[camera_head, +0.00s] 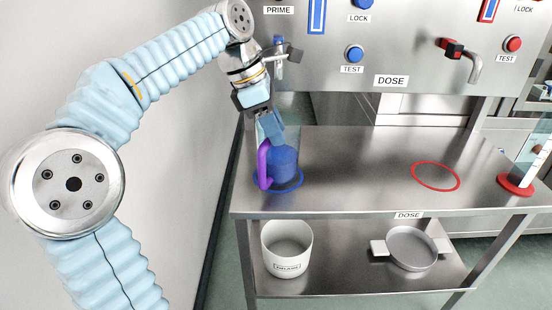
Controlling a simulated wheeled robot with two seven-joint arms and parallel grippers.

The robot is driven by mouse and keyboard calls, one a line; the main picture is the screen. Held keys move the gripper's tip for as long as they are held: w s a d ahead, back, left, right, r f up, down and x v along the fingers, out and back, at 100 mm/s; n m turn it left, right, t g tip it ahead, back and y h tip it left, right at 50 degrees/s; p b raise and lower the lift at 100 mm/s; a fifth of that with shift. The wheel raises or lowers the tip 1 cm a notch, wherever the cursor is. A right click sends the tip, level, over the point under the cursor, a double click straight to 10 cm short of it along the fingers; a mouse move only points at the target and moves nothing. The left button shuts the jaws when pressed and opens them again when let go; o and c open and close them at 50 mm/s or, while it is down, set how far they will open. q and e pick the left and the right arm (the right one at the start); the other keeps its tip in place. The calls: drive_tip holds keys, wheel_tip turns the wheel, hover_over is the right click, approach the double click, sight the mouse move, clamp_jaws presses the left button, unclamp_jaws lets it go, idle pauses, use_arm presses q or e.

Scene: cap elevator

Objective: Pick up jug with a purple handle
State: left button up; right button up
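The jug (283,166) is clear with blue contents and a purple handle (264,166) on its left side. It stands upright within a blue ring (297,184) marked on the steel table (350,190). My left gripper (270,135) points down at the top of the jug, close to the upper end of the handle. Its fingers overlap the jug's rim in the picture, so I cannot tell whether they touch it or how far apart they are. My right gripper is not in view.
A dosing panel (420,78) with buttons and taps hangs above the table's back. A red ring (436,189) on the table is empty. A red-based cylinder (517,184) stands at right. The lower shelf holds a white bucket (287,255) and a grey pan (411,248).

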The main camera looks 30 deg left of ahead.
use_arm(q)
drive_tip(key=shift+d+f, duration=0.15)
drive_tip(key=shift+f, duration=0.2)
clamp_jaws()
idle(1.2)
